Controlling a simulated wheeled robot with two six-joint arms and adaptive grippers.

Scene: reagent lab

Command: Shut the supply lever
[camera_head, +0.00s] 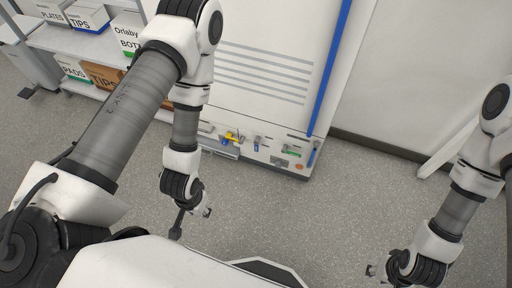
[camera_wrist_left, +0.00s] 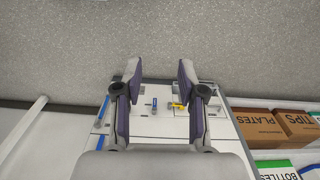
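A white cabinet (camera_head: 262,60) has a low front panel with small fittings. A yellow lever (camera_head: 232,138) sits on a blue part at the panel's left. A blue fitting (camera_head: 256,143) is right of it. Both the yellow lever (camera_wrist_left: 178,106) and the blue fitting (camera_wrist_left: 154,104) show between the fingers in the left wrist view. I cannot tell which is the supply lever. My left gripper (camera_head: 192,220) is open and empty, in front of the panel and apart from it; its fingers (camera_wrist_left: 160,82) are wide apart. My right gripper (camera_head: 377,276) is at the bottom right, far from the panel; its finger opening is unclear.
A long blue bar (camera_head: 331,62) runs down the cabinet's right side. A green label (camera_head: 292,152) and a short blue bar (camera_head: 312,155) are on the panel. Shelves (camera_head: 72,42) with boxes stand at left. The grey floor (camera_head: 270,210) before the cabinet is clear.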

